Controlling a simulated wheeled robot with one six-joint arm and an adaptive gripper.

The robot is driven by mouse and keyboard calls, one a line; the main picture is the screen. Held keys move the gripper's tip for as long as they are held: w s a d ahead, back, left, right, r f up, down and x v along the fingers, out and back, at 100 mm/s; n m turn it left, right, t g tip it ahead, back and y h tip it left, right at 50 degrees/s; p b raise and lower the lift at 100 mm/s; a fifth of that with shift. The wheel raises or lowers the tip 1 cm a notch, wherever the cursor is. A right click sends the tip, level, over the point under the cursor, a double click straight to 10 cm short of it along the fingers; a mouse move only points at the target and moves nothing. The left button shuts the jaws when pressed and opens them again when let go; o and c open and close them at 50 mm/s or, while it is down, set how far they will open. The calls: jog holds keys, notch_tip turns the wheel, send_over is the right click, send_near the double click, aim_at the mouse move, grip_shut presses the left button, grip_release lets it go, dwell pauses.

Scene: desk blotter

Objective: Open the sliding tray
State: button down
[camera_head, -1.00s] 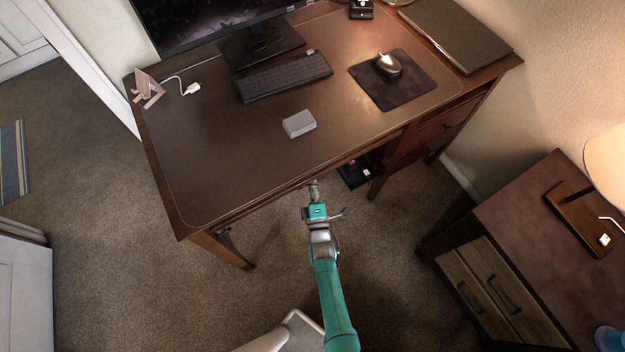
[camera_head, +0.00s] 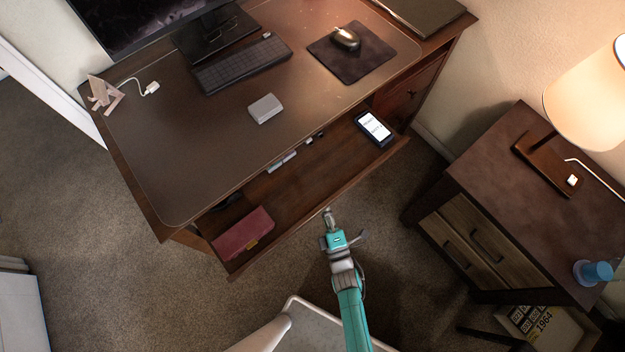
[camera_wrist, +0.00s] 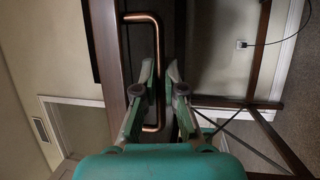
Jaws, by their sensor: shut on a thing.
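The sliding tray (camera_head: 305,188) under the desktop is pulled out toward me. Its dark wooden floor and front edge show. Its copper-coloured handle (camera_wrist: 157,38) is a long bar in the wrist view. My gripper (camera_head: 327,212) is at the middle of the tray's front edge. In the wrist view its two fingers (camera_wrist: 161,72) lie on either side of the handle bar and are shut on it. In the head view the handle is too small to make out at the fingertips.
In the tray lie a red case (camera_head: 243,233), a phone (camera_head: 374,128) and some small light items (camera_head: 283,161). The desktop holds a grey box (camera_head: 265,108), keyboard (camera_head: 241,63) and mouse (camera_head: 346,38). A nightstand (camera_head: 515,195) with a lamp stands to the right. Carpet is free at left.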

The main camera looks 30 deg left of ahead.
jog(key=shift+s+d, duration=0.4)
jog(key=shift+d, duration=0.5)
jog(key=shift+s+d, duration=0.35)
jog(key=shift+d, duration=0.55)
jog(key=shift+s+d, duration=0.4)
jog(key=shift+d, duration=0.5)
jog(key=c, duration=1.5)
grip_release()
jog(key=shift+c, duration=0.2)
jog(key=v, duration=1.2)
